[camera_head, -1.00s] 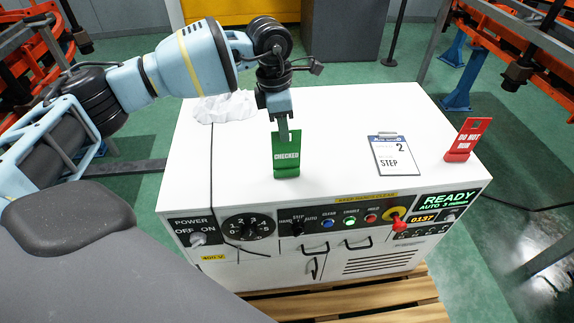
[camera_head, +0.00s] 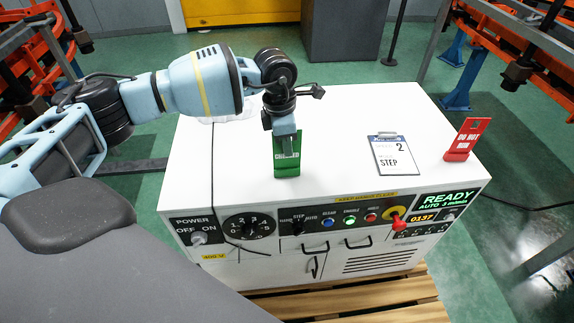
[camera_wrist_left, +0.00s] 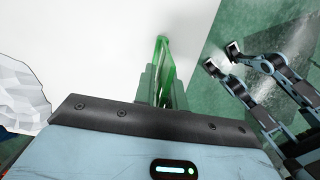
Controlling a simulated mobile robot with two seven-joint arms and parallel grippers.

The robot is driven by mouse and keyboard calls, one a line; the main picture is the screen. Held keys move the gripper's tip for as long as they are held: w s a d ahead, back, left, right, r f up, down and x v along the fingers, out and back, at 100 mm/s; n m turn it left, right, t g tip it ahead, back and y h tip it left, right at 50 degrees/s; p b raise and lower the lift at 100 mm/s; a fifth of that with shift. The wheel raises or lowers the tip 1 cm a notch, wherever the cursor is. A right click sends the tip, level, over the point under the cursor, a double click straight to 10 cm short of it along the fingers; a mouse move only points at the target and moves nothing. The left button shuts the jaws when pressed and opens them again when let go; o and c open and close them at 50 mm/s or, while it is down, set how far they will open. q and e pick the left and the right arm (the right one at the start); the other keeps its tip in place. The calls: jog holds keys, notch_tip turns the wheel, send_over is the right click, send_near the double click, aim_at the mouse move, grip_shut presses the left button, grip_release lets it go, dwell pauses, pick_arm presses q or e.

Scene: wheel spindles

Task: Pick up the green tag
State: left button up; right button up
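The green tag (camera_head: 288,164), marked in white lettering, stands upright near the front left of the white cabinet top. My left gripper (camera_head: 285,146) points down over it from above and covers part of its upper half and lettering. In the left wrist view the green tag (camera_wrist_left: 165,62) shows between two parted fingers (camera_wrist_left: 164,88). Whether either finger touches it cannot be seen. The tag's foot rests on the cabinet top.
The white cabinet (camera_head: 345,105) has a control panel along its front. A clipboard card (camera_head: 394,154) lies right of the green tag, and a red tag (camera_head: 466,140) stands at the right edge. Crumpled white cloth (camera_wrist_left: 20,95) lies left of the gripper. Orange racks stand at both sides.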

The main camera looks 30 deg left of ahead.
pick_arm(q)
grip_shut()
jog(key=shift+r, duration=0.2)
jog(key=shift+r, duration=0.65)
jog(key=s+d+r+b, duration=0.1)
jog(key=s+d+r, duration=0.2)
jog(key=s+d, duration=0.7)
jog(key=shift+s+d+r, duration=0.2)
jog(key=shift+d, duration=0.9)
